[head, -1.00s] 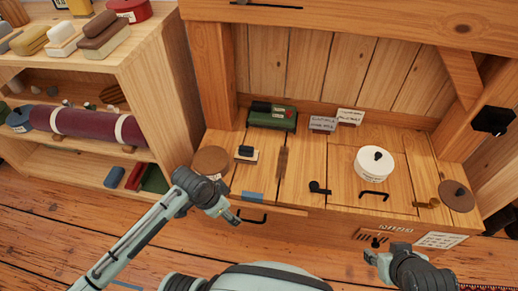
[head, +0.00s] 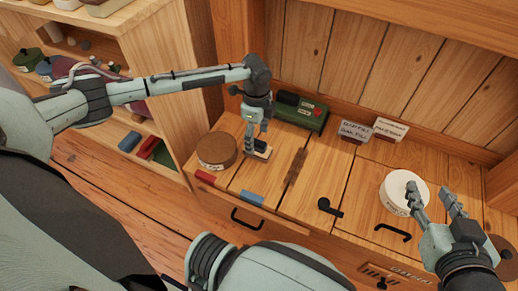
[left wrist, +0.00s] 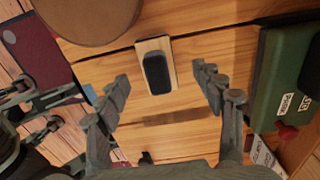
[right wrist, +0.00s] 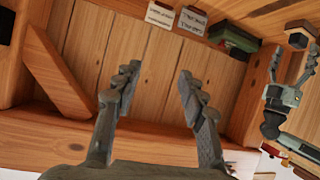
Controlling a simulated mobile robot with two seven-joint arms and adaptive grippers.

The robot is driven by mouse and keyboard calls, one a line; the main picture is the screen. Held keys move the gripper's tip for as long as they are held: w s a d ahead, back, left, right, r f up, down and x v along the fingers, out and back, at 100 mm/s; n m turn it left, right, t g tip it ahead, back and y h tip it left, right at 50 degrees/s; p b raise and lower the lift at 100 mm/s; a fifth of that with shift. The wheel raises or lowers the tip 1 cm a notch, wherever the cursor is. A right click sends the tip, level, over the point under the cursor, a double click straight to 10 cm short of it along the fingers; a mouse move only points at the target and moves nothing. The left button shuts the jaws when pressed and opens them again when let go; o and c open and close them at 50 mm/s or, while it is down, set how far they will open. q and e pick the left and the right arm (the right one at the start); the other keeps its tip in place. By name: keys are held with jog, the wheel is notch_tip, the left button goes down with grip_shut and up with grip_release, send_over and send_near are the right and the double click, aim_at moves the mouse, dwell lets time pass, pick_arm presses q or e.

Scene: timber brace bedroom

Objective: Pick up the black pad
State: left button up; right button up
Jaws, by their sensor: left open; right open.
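The black pad (left wrist: 157,73) lies on a small pale wooden board (left wrist: 168,46) on the wooden cabinet top, seen in the left wrist view. My left gripper (left wrist: 166,88) is open, with its fingers on either side of the pad and apart from it. In the head view my left gripper (head: 256,147) points down over the board (head: 263,151) and hides most of the pad. My right gripper (head: 432,190) is open and empty by the white round container (head: 398,190); in the right wrist view it (right wrist: 158,75) faces the plank wall.
A green box (head: 301,112) stands behind the left gripper. A brown round lid (head: 217,150) is to its left. Small signs (head: 356,131), a black pipe-shaped piece (head: 329,207), and a black handle (head: 393,232) are further right. Shelves stand at left.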

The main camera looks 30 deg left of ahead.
aim_at(258, 142)
pick_arm(q)
jog(key=f, duration=0.3)
jog(key=f+b, duration=0.1)
jog(key=shift+s+d+f, duration=0.2)
jog(key=shift+s+f, duration=0.05)
jog(key=shift+f, duration=0.1)
pick_arm(e)
jog(key=a+r, duration=0.1)
jog(key=w+a+r+t+y, duration=0.1)
jog(key=r, duration=0.1)
jog(key=a+r+t, duration=0.1)
jog(key=shift+w+r+y, duration=0.2)
jog(key=shift+r+y, duration=0.1)
pick_arm(q)
jog(key=shift+c, duration=0.4)
jog(key=c, duration=1.3)
jog(key=shift+c, duration=0.2)
